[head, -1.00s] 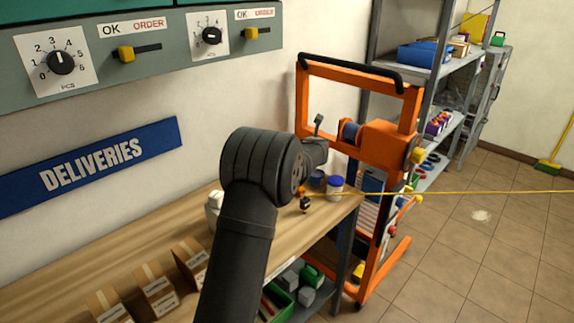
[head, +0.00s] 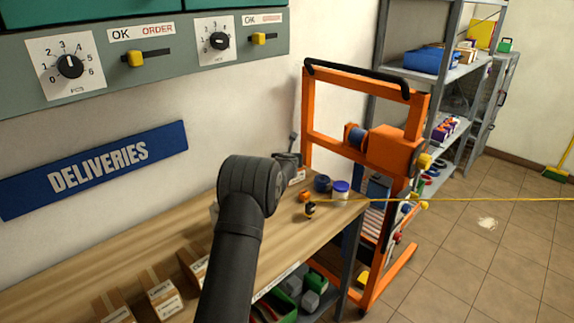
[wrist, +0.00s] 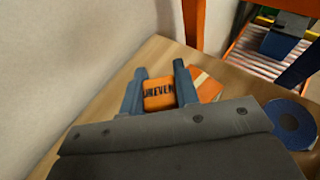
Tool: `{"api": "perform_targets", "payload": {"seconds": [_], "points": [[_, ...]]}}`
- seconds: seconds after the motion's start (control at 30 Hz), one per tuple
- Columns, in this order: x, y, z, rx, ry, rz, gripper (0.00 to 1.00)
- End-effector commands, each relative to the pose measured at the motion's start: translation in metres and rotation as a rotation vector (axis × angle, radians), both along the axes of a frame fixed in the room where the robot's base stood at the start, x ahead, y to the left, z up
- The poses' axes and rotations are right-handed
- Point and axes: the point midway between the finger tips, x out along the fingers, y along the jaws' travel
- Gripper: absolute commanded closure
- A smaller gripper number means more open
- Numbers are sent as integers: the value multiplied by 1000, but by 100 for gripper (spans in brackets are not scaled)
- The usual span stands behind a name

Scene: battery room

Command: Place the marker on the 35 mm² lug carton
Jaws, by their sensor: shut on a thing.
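In the wrist view my gripper (wrist: 160,70) has its two blue-grey fingers on either side of an orange marker (wrist: 158,95) with dark lettering that seems to read "UNEVEN". It is shut on the marker, close above the bench. In the head view my wrist hides most of the gripper and I cannot make out the marker in it. Several brown cartons (head: 160,294) with white labels stand at the lower left of the bench. Their print is too small to tell which is the 35 mm² one.
A panel with knobs (head: 150,60) overhangs the wall.

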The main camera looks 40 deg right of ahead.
Motion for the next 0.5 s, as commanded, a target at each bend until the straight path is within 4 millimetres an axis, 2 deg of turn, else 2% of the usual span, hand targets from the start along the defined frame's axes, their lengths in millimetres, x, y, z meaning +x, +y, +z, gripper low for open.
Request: {"api": "perform_targets", "payload": {"seconds": [0.2,0.5], "points": [[0,0,-21,3,1,-1,93],[-1,0,-29,1,0,0,93]]}}
